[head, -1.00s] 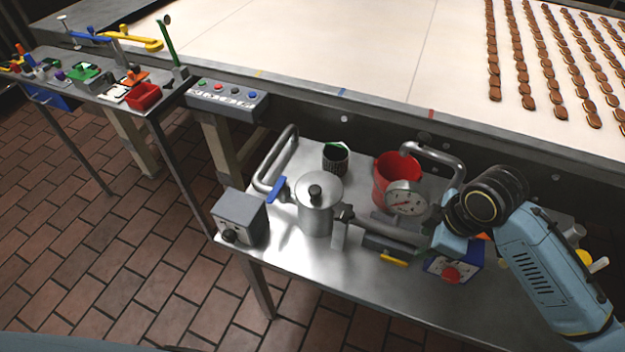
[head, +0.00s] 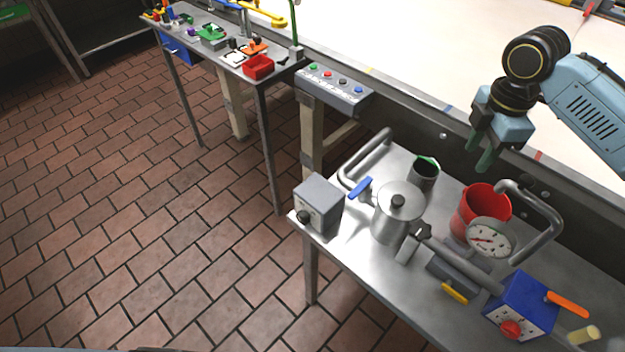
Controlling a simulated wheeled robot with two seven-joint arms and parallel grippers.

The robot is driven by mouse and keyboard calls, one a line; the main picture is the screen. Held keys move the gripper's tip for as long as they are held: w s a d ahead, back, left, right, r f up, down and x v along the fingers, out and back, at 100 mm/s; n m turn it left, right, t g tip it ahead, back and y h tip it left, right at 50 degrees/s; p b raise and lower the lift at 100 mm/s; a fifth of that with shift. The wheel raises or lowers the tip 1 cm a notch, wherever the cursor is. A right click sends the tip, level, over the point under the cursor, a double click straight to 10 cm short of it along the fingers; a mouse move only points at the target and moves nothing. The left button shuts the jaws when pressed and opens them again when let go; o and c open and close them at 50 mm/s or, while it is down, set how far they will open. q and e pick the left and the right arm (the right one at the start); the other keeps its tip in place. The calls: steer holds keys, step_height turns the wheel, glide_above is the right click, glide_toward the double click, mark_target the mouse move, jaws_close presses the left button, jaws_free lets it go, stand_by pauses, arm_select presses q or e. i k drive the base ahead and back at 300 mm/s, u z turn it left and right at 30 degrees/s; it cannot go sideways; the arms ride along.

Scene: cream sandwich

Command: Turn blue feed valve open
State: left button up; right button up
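The blue feed valve handle (head: 360,188) sits on the bent steel pipe (head: 366,158), just left of the lidded steel pot (head: 397,212) on the steel table. The handle is slanted, its upper end toward the right. My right gripper (head: 482,156) hangs above the back of the table, right of the valve and apart from it. Its two greenish fingers point down with a gap between them and nothing held. My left gripper is not in view.
A grey box with a black knob (head: 320,206) stands left of the valve. A dark cup (head: 424,174), red bucket (head: 480,208), gauge (head: 490,238) and blue box with a red knob (head: 520,304) stand to the right. The conveyor edge runs behind.

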mark_target(366, 182)
steer(key=u, duration=2.5)
steer(key=k, duration=0.7)
steer(key=z, duration=1)
